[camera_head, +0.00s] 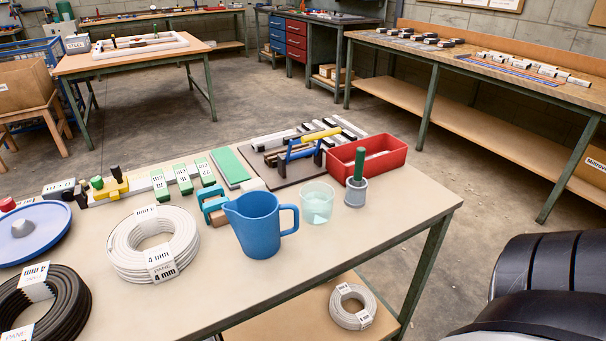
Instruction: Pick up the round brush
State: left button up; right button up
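Neither of my grippers is in view.
The clear cup (316,207) and a blue jug (257,228) stand left of it. The red bin (392,159) and a dark board with blue-handled tools (290,172) lie behind. A white cable coil (125,252) lies farther left. The table's right front corner (415,210) is bare.

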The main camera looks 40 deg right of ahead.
aim_at(361, 150)
jog(key=u, duration=2.35)
jog(key=k, duration=1.75)
jog(key=z, duration=1.5)
